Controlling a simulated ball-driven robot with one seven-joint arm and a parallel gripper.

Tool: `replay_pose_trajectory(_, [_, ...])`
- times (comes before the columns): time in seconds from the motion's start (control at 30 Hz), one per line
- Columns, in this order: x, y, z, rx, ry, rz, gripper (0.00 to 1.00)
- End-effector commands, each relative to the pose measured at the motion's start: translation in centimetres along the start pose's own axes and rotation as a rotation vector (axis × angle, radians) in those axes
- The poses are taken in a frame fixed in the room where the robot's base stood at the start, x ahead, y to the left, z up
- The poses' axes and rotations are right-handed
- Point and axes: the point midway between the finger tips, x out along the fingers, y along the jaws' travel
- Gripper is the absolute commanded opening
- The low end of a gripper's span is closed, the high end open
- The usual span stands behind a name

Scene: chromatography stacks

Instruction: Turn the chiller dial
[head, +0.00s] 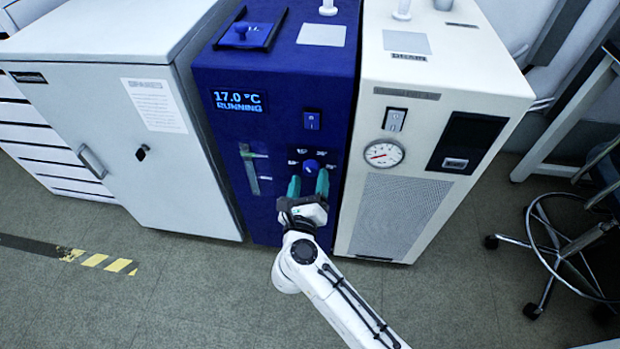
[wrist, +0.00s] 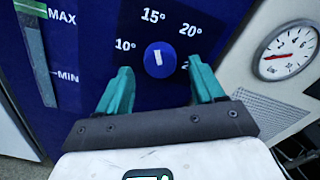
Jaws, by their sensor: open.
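The chiller (head: 225,150) is a tall blue cabinet whose display (head: 238,101) reads 17.0 °C RUNNING. Its dial (head: 310,167) is a round blue knob on a dark panel. In the wrist view the dial (wrist: 162,59) has a white mark pointing about upward, near the 15° label; 10° and 20° are to either side and another label is partly hidden. My gripper (head: 308,184) is open, with its teal fingers pointing at the panel. In the wrist view my gripper (wrist: 160,82) has one fingertip below left and one below right of the dial, apart from it.
A level gauge marked MAX and MIN (wrist: 35,50) is left of the dial. A rocker switch (head: 312,120) sits above it. A cream unit with a pressure gauge (head: 383,153) stands right, a grey cabinet (head: 165,185) left. A wheeled stool (head: 560,255) is far right.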

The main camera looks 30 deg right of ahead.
Motion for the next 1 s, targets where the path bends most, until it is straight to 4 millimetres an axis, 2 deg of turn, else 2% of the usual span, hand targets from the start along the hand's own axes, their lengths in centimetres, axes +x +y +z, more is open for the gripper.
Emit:
replay_pose_trajectory(0.2, [1.6, 0.0, 0.0, -0.001, 0.000, -0.001, 0.68])
replay_pose_trajectory(0.5, [1.7, 0.0, 0.0, -0.001, 0.000, 0.000, 0.67])
replay_pose_trajectory(1.0, [1.7, 0.0, 0.0, -0.001, 0.000, 0.000, 0.19])
